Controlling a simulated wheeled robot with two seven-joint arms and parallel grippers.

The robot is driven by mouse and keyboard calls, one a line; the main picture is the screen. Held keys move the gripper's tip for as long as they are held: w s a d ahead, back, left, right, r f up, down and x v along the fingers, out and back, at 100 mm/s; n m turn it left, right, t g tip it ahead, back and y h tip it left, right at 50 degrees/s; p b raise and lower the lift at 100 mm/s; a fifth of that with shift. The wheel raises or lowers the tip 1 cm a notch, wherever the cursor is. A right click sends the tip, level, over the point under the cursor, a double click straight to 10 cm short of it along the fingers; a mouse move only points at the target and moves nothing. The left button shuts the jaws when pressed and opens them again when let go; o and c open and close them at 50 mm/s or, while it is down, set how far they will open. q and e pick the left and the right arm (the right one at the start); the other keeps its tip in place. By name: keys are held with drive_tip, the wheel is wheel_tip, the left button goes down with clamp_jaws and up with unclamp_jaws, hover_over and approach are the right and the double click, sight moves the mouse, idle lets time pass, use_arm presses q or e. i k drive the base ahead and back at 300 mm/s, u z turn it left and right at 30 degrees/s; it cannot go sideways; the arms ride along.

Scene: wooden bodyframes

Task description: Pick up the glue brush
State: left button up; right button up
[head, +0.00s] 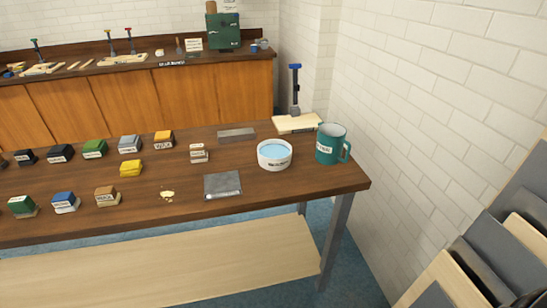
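I cannot pick out a glue brush with certainty. A small thin upright item (179,46) stands on the back bench, too small to identify. A dark tool with a blue top (295,90) stands upright on a pale wooden board (297,123) at the right rear of the near table. A teal mug (331,145) with a white label stands at the table's right end, its inside not clearly visible. Neither of my grippers is in view.
The near wooden table (270,190) holds several coloured labelled blocks (95,149), a white bowl of blue liquid (274,154), a grey plate (222,186) and a grey bar (237,135). A back bench (150,95) carries tools and a green box (223,31). Padded panels (500,255) lean at right.

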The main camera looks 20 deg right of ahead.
sight(198, 153)
drive_tip(key=u, duration=0.4)
drive_tip(key=k, duration=0.5)
drive_tip(key=u, duration=1.15)
drive_tip(key=i, duration=1.1)
drive_tip(key=z, duration=0.95)
drive_tip(key=i, duration=0.7)
drive_tip(key=z, duration=0.7)
